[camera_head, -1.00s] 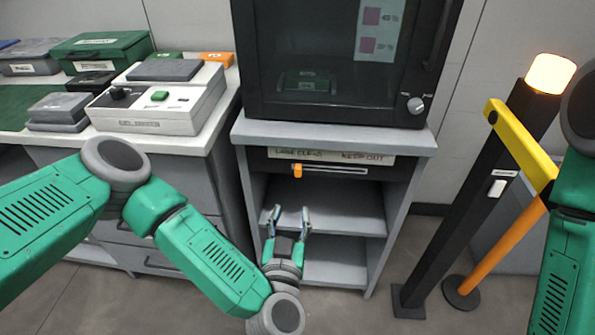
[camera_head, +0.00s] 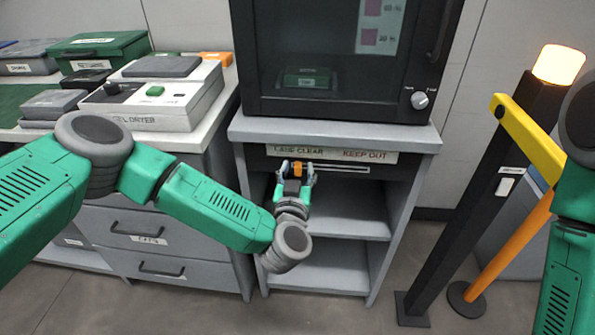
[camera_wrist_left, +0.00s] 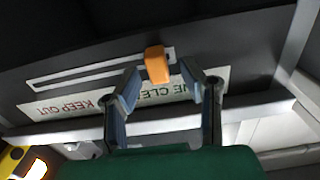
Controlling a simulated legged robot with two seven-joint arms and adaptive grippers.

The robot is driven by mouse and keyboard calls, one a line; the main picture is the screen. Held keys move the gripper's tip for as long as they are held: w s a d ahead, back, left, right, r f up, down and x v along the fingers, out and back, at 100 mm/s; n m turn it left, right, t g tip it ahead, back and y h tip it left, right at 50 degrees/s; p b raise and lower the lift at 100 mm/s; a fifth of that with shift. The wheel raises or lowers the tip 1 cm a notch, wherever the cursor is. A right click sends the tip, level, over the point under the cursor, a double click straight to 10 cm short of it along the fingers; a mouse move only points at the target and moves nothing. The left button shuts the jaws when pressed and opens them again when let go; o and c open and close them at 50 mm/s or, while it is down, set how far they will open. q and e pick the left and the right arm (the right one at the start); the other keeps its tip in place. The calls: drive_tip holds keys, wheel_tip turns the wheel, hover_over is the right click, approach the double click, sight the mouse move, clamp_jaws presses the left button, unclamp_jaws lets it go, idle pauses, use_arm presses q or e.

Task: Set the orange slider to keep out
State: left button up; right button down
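The orange slider (camera_head: 297,169) sits at the left end of its slot, below the LANE CLEAR words of the label strip (camera_head: 330,154). The KEEP OUT words are at the strip's right. My left gripper (camera_head: 296,175) is just in front of the slider, its fingers spread to either side of it. In the left wrist view the slider (camera_wrist_left: 157,65) shows between and beyond the open fingertips (camera_wrist_left: 160,80), with a gap on both sides. Only my right arm's links (camera_head: 565,230) show at the right edge; its gripper is out of view.
The slot (camera_head: 345,169) runs clear to the right of the slider. Open shelves (camera_head: 340,215) lie below, and a black oven-like cabinet (camera_head: 340,70) stands above. A barrier post (camera_head: 490,190) with a yellow arm and lit lamp stands at the right.

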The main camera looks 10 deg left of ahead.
sight(364, 166)
use_arm(q)
clamp_jaws()
drive_tip(key=shift+d, duration=0.35)
drive_tip(key=d, duration=0.3)
drive_tip(key=d+p, duration=0.1)
drive_tip(key=d, duration=0.2)
drive_tip(key=shift+w+r, duration=0.1)
drive_tip(key=shift+w, duration=0.1)
drive_tip(key=d, duration=0.5)
drive_tip(key=d+b, duration=0.1)
drive_tip(key=d, duration=0.2)
drive_tip(key=shift+w+d, duration=0.15)
drive_tip(key=shift+w, duration=0.2)
drive_tip(key=shift+d, duration=0.2)
